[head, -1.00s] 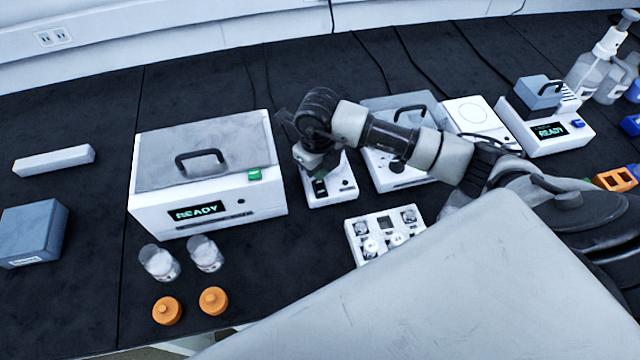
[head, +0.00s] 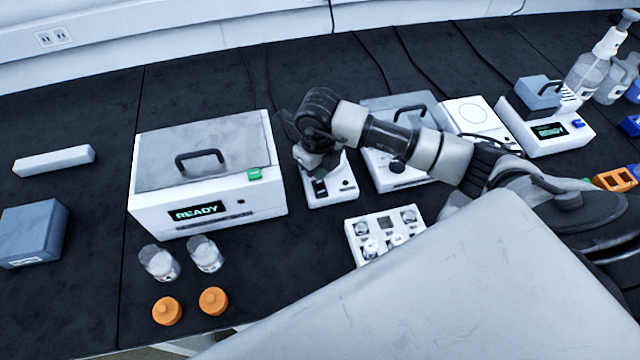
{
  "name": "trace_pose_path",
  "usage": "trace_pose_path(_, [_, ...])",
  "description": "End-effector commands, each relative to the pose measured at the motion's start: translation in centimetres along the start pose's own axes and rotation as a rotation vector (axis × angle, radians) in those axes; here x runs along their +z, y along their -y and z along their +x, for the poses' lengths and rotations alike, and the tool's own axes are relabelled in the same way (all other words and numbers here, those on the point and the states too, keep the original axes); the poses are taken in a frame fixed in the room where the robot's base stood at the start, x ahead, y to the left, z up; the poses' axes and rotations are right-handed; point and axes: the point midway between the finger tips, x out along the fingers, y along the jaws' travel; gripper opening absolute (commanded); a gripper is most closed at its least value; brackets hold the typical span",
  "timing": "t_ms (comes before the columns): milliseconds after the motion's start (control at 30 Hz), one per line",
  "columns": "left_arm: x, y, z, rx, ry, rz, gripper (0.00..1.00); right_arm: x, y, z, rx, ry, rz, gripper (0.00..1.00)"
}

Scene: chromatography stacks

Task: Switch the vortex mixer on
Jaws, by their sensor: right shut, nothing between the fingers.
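The vortex mixer appears to be the small white device (head: 343,186) in the middle of the bench, right of the large white box. A dark switch (head: 319,188) shows on its front left. My right gripper (head: 314,171) is over the mixer, pointing down, just behind the switch. It is shut and empty. The gripper and wrist hide the mixer's upper part, and I cannot tell whether the fingertips touch it. The switch position is too small to read. My left gripper is not in view.
A large white box (head: 210,200) with a handled lid and a READY display stands close left of the mixer. A lidded white device (head: 395,178) is close right. A white vial rack (head: 354,238), two clear jars (head: 160,262) and orange caps (head: 166,310) are in front.

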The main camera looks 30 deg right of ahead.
Motion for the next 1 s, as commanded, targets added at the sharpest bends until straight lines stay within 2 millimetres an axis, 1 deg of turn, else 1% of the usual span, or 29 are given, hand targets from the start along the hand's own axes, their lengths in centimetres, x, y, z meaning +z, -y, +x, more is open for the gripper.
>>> trace_pose_path(433, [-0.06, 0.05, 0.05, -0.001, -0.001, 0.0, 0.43, 0.0, 0.0, 0.05, 0.0, 0.0, 0.0, 0.0])
trace_pose_path(1000, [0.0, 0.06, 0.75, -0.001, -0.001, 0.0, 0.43, 0.0, 0.01, 0.9, 0.0, 0.0, 0.0, 0.0])
